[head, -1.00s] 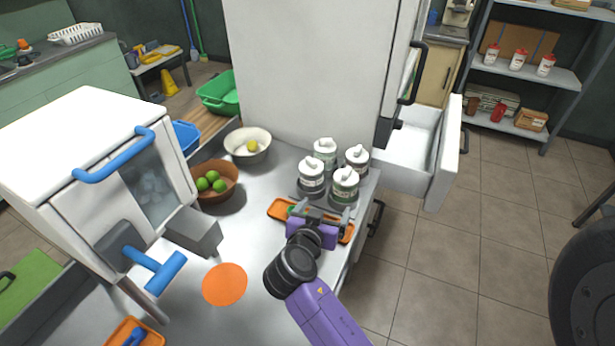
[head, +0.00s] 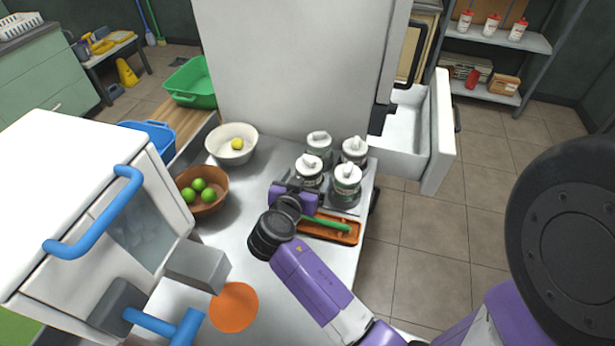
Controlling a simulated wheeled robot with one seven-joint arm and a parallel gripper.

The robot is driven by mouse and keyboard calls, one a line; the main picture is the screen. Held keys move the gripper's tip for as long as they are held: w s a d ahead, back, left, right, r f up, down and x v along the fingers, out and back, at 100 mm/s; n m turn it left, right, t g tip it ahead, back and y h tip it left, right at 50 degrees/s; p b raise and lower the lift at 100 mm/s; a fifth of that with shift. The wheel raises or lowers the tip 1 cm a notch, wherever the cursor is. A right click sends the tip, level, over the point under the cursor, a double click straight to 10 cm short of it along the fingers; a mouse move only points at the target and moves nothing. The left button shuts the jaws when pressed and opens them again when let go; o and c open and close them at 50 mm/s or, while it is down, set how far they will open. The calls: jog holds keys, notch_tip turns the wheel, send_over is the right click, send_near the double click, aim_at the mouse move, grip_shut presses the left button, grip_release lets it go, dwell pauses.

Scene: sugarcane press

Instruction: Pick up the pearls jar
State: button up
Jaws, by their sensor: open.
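Several lidded jars with white tops stand close together on a dark holder at the back right of the steel counter. They include a front-left jar (head: 309,170), a front-right jar (head: 347,184), a back-left jar (head: 319,146) and a back-right jar (head: 354,152). Their labels are too small to read, so I cannot tell which holds pearls. My gripper (head: 297,184) is open, just in front of the front-left jar, and hides its lower part. I cannot tell whether the fingers reach around it.
An orange tray (head: 349,238) with a green-handled tool lies right of my gripper. A brown bowl of green fruit (head: 211,205) and a white bowl with a yellow fruit (head: 232,157) stand left. A white machine (head: 90,190) fills the left; an open drawer (head: 436,140) juts out right.

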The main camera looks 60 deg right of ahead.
jog(key=x, duration=0.1)
jog(key=p+x, duration=0.1)
jog(key=x, duration=0.1)
jog(key=shift+w+d+r, duration=0.1)
jog(key=shift+w+d, duration=0.05)
jog(key=shift+d, duration=0.2)
jog(key=shift+d+f, duration=0.25)
jog(key=shift+d, duration=0.1)
jog(key=c, duration=1.9)
jog(key=shift+r, duration=0.1)
jog(key=shift+c, duration=0.2)
